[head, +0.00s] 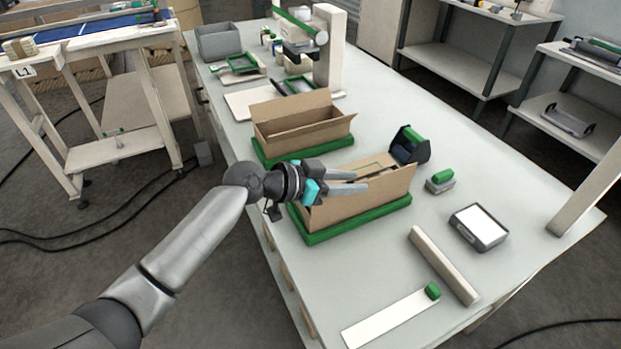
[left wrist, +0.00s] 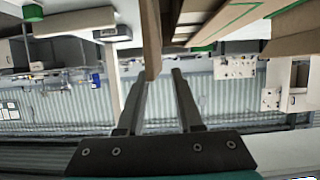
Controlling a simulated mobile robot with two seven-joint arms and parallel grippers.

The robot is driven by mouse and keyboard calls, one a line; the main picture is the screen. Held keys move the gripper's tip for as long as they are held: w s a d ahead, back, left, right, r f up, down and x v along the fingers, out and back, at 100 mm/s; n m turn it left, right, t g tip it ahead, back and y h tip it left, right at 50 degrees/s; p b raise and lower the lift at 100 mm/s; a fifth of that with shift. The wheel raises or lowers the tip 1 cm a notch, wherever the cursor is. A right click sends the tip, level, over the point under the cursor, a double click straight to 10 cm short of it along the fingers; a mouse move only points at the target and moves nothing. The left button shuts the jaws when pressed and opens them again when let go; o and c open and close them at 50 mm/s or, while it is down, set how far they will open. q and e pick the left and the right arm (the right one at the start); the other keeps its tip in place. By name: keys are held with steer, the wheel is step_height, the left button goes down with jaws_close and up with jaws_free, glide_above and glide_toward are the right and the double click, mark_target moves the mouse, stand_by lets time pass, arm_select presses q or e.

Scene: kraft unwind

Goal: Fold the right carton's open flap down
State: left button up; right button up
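The right carton (head: 372,200) is brown cardboard and sits on a green base (head: 335,229) on the table. Its top is at least partly open, and my arm and gripper hide much of its left end. My left gripper (head: 362,181) reaches over the carton's left part with its two fingers apart. In the left wrist view a cardboard panel (left wrist: 151,38) comes down between the open fingertips (left wrist: 157,76), nearer the left finger. I cannot tell whether it touches, or whether this panel is the open flap. My right gripper is not in view.
A second open carton (head: 305,127) on a green base stands behind. A dark holder with a green top (head: 410,145) stands close to the right carton's far right corner. A green-topped block (head: 440,181), a grey-white device (head: 478,228) and a long roll (head: 443,265) lie to the right.

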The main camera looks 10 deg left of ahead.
arm_select(q)
steer(key=v, duration=1)
steer(key=shift+s, duration=0.2)
steer(key=shift+r, duration=0.1)
